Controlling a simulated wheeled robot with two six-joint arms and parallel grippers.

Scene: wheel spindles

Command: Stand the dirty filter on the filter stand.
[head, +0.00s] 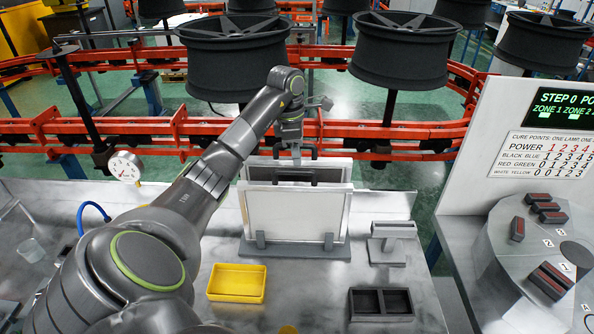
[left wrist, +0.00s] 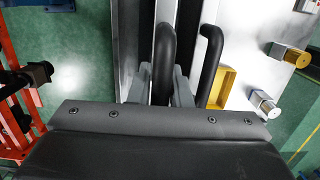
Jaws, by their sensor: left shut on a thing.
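My left gripper (head: 296,154) is shut on the black handle (left wrist: 165,60) of the rear of two framed filter panels. Little of the rear filter (head: 262,171) shows, a greyish strip behind the front one, so I cannot tell how dirty it is. The front filter (head: 292,218) is white, with its own black handle, which also shows in the left wrist view (left wrist: 208,65). It stands upright between grey posts on the filter stand (head: 296,248). The front filter hides the rear one's lower edge, so its seating is hidden. My right gripper is out of view.
A yellow tray (head: 237,283), a black two-compartment tray (head: 381,303) and a grey block stand (head: 391,242) are on the metal bench near the stand. A pressure gauge (head: 124,167) is at left. Red conveyor rails (head: 400,130) with dark wheels (head: 405,52) run behind.

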